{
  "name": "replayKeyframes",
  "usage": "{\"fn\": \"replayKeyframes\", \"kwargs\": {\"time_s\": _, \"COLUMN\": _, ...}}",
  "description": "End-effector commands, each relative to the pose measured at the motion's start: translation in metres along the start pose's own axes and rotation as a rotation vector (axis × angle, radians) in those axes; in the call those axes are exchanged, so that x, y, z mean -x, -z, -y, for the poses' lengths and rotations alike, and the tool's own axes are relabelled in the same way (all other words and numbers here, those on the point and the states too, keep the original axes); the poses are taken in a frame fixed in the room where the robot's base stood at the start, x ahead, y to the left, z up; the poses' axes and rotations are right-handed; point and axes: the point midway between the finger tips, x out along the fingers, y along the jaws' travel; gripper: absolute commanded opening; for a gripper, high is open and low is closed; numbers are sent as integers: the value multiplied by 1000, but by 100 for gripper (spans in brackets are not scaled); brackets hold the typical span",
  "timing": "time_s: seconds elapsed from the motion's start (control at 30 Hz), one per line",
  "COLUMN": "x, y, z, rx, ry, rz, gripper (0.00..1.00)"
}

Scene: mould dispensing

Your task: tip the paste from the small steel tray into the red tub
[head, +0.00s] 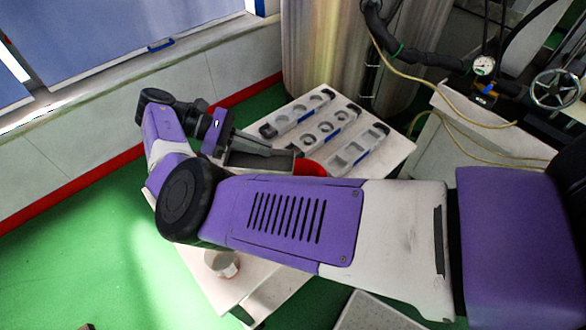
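The small steel tray (262,158) is a grey, long, open shape above the white table, left of the red tub. My gripper (228,138) is at the tray's left end and appears shut on it, though its fingertips are hard to make out. Paste inside the tray cannot be made out. The red tub (309,168) stands on the table just right of the tray's right end. Its lower part is hidden behind my purple and white arm, and its inside is barely visible.
Three mould trays (320,130) with round and square cavities lie at the back of the white table (397,146). A small round container (222,263) stands near the front edge. A steel cylinder (325,50), hoses and a valve wheel (555,89) stand behind.

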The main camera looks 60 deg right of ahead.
Motion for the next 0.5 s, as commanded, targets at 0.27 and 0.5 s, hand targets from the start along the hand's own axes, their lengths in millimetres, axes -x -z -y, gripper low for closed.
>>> {"fn": "replayKeyframes", "kwargs": {"time_s": 0.27, "x": 0, "y": -6, "z": 0, "rx": 0, "ry": 0, "rz": -23, "gripper": 0}}
{"fn": "replayKeyframes", "kwargs": {"time_s": 0.5, "x": 0, "y": -8, "z": 0, "rx": 0, "ry": -1, "rz": -46, "gripper": 0}}
